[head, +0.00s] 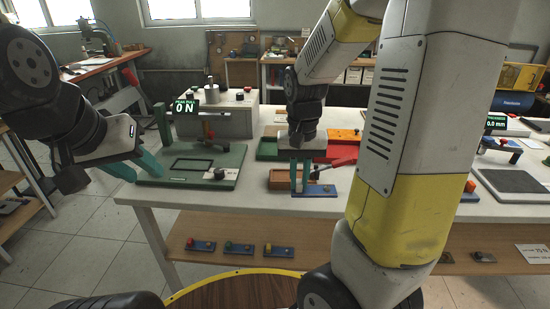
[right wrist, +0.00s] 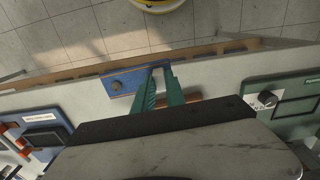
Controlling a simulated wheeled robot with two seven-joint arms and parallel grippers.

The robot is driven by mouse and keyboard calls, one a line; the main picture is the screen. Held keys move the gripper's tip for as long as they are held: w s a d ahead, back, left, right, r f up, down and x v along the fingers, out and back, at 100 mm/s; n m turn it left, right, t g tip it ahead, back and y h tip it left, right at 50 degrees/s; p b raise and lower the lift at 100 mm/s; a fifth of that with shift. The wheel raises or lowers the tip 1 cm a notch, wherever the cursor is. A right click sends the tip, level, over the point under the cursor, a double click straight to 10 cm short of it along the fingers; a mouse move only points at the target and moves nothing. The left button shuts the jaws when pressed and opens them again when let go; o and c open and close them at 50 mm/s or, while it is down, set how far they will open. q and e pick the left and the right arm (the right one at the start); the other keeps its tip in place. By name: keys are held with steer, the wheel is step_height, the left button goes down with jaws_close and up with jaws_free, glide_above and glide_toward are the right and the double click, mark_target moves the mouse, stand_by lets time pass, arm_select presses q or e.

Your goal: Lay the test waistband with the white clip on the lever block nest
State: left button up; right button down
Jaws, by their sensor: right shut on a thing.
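A flat blue piece with a small stud (head: 327,190), which looks like the test waistband, is at the table's front edge. My right gripper (head: 300,192) points down with its green fingers shut on this piece. It also shows in the right wrist view (right wrist: 112,84), with the finger tips at its right end. A green board (head: 150,180) with a black rectangular outline and a white block with a black knob (head: 220,173) lies to the left. My left gripper (head: 135,168) is open and empty beside the board's left edge.
A wooden tray (head: 280,180) is just behind the right gripper, with green and red trays (head: 345,137) further back. A grey box (head: 235,118) and a 0 N display (head: 186,106) stand behind the green board. Several blue pieces (head: 200,245) lie on the lower shelf.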

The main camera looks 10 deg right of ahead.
steer(key=w, duration=0.4)
steer(key=w+a+f, duration=0.1)
steer(key=w, duration=0.9)
steer(key=shift+w+a+f, duration=0.15)
steer(key=shift+a+f, duration=0.05)
steer(key=shift+a, duration=0.15)
steer(key=shift+f, duration=1.75)
steer(key=shift+f, duration=0.1)
steer(key=c, duration=1.4)
jaws_free()
